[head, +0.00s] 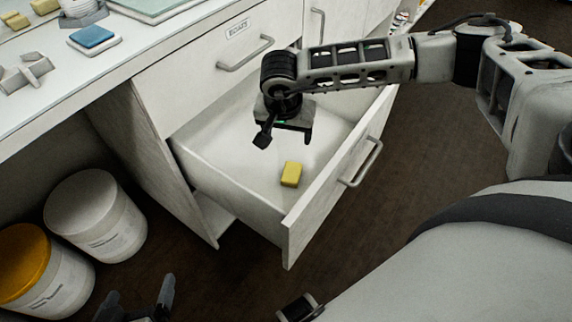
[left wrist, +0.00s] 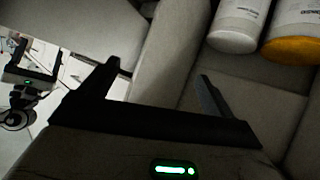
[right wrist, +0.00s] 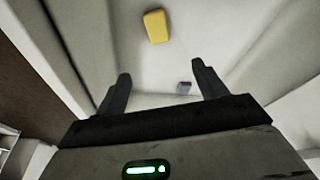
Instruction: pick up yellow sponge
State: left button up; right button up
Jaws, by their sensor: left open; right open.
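A yellow sponge (head: 291,174) lies on the floor of the open drawer (head: 215,181), near its front panel. It also shows in the right wrist view (right wrist: 155,26), beyond the fingertips and near the top edge. My right gripper (head: 285,140) is open and empty, pointing down over the drawer, above and slightly behind the sponge, apart from it. Its two fingers also show spread in the right wrist view (right wrist: 161,70). My left gripper (head: 138,304) is open and empty, low at the bottom edge of the head view; its spread fingers show in the left wrist view (left wrist: 158,70).
A small grey object (right wrist: 184,88) shows in the drawer. The counter holds a blue sponge-like block (head: 92,37) and yellow blocks (head: 18,21). A white tub (head: 95,215) and an orange-lidded tub (head: 40,275) stand left. The drawer walls surround the sponge; its top is open.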

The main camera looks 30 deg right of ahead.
jog(key=b, duration=0.3)
send_near(292, 172)
jog(key=b+x, duration=0.1)
jog(key=x, duration=0.1)
jog(key=b+x, duration=0.1)
jog(key=x, duration=0.2)
jog(key=shift+w+r, duration=0.1)
jog(key=shift+w, duration=0.1)
jog(key=b+x, duration=0.1)
jog(key=x, duration=0.2)
jog(key=shift+s+f+b, duration=0.15)
jog(key=shift+f+b, duration=0.2)
jog(key=shift+f, duration=0.3)
jog(key=shift+d, duration=0.1)
jog(key=c, duration=1)
pick_arm(q)
notch_tip(292, 172, down, 8)
jog(key=w+d+h, duration=0.1)
jog(key=d, duration=0.1)
jog(key=shift+d+f+m+g, duration=0.15)
jog(key=shift+m+g, duration=0.15)
jog(key=shift+g, duration=0.1)
pick_arm(e)
jog(key=shift+c, duration=0.6)
pick_arm(q)
jog(key=shift+f, duration=0.1)
